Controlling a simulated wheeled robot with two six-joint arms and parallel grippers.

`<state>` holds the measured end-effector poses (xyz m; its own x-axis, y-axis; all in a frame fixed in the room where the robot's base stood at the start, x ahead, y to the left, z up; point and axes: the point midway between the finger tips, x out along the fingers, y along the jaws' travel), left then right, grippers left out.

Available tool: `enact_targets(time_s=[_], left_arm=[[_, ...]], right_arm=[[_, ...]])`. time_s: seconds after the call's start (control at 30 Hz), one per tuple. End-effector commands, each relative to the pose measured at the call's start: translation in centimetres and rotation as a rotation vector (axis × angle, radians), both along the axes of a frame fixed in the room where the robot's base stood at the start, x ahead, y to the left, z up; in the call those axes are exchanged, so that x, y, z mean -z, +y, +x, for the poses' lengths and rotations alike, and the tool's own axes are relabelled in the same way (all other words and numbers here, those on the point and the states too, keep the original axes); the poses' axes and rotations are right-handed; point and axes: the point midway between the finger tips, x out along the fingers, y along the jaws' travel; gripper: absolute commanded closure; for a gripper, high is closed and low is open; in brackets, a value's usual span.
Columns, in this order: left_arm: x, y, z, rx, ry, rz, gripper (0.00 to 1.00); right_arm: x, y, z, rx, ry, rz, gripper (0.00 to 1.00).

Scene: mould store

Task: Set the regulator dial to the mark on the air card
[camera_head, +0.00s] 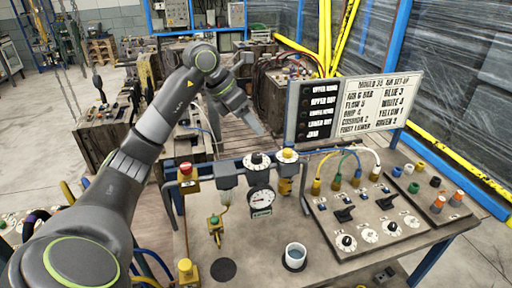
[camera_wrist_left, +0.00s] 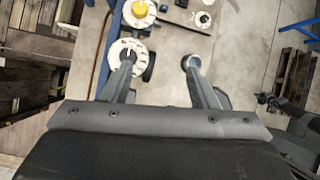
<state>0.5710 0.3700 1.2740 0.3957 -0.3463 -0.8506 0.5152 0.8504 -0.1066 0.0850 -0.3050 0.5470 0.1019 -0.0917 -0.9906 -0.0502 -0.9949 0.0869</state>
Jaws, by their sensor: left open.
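The regulator dial (camera_head: 257,160), a black knob on a white scale disc, stands on the bench's pipework. Its setting is too small to read in the head view. My left gripper (camera_head: 262,130) points down just above and behind the dial. In the left wrist view my left gripper (camera_wrist_left: 160,64) is open and empty. The dial (camera_wrist_left: 127,52) there lies beneath one fingertip, which hides part of it; contact cannot be told. My right gripper is not identifiable.
A yellow-knobbed dial (camera_head: 287,155) stands close to the regulator's right. A round gauge (camera_head: 261,199) hangs below. A red-topped button (camera_head: 186,170) is at left, a cup (camera_head: 295,256) in front. Coloured hoses and a switch panel (camera_head: 345,215) fill the right.

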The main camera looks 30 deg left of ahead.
Motion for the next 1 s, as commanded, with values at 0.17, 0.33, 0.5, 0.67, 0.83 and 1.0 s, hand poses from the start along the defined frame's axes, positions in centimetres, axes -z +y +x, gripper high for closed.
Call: enact_targets(time_s=[0.17,0.33,0.5,0.67,0.83,1.0], left_arm=[[-2.0,3.7,-1.0,-0.077,0.066,0.14,0.46],[-1.7,4.4,-1.2,-0.094,0.085,0.168,0.46],[0.6,3.9,-0.5,-0.091,0.086,0.165,0.46],[3.2,3.5,0.4,-0.091,0.085,0.164,0.46],[6.1,2.9,1.5,-0.091,0.085,0.163,0.46],[8.6,2.3,2.7,-0.091,0.089,0.162,0.46]], right_arm=[[-0.1,0.0,0.0,0.0,0.0,0.0,1.0],[0.4,0.0,0.0,0.0,0.0,0.0,1.0],[2.0,-0.1,0.0,0.0,0.0,-0.001,1.0],[3.9,-0.1,0.0,-0.001,0.0,-0.002,1.0],[5.8,-0.1,0.0,-0.001,0.0,-0.002,1.0],[4.1,-0.1,0.0,-0.001,0.0,-0.001,1.0]])
